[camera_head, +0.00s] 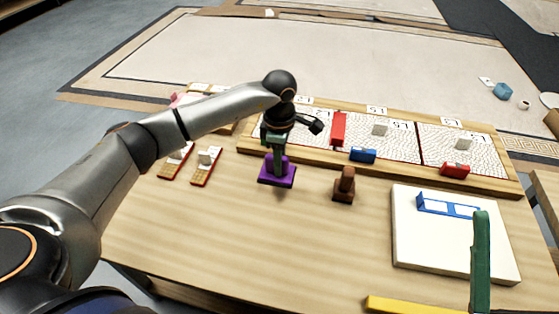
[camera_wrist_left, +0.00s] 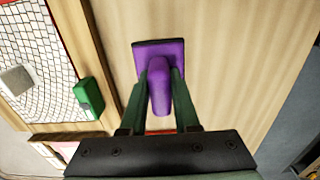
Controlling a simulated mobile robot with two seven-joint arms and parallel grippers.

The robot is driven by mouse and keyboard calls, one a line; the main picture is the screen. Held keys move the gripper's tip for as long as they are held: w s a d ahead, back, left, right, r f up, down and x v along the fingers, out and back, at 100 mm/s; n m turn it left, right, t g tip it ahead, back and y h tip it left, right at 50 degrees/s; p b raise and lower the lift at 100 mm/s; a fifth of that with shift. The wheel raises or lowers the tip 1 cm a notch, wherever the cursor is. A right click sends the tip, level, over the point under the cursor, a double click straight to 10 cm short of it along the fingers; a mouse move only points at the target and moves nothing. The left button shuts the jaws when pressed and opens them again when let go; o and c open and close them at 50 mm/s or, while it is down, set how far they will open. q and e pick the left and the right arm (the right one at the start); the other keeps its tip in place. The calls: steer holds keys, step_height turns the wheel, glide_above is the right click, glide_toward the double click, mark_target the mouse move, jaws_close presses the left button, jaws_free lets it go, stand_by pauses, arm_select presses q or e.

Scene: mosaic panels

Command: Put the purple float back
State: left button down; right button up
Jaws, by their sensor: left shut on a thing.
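The purple float (camera_head: 277,180) has a flat rectangular plate and a raised handle. It is on or just above the left half of the wooden table; I cannot tell whether its plate touches the wood. My left gripper (camera_head: 275,152) reaches down over it and is shut on its handle. In the left wrist view the purple float (camera_wrist_left: 160,55) shows its handle between the two green fingers (camera_wrist_left: 160,95). At the lower right of the head view a green finger (camera_head: 480,260), seemingly of my right gripper, shows alone; its opening is hidden.
A brown float (camera_head: 344,188) stands right of the purple one. Behind is a wood-framed mosaic panel (camera_head: 487,185) with red, blue and white blocks. A white board (camera_head: 440,245) with blue outlines lies at right, a yellow piece (camera_head: 415,305) in front. The front left table is clear.

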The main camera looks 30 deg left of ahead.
arm_select(q)
step_height(320, 180, down, 5)
steer(key=shift+r+b, duration=0.15)
steer(key=shift+b, duration=0.25)
steer(key=shift+f, duration=0.2)
steer(key=c, duration=0.6)
jaws_free()
steer(key=shift+c, duration=0.2)
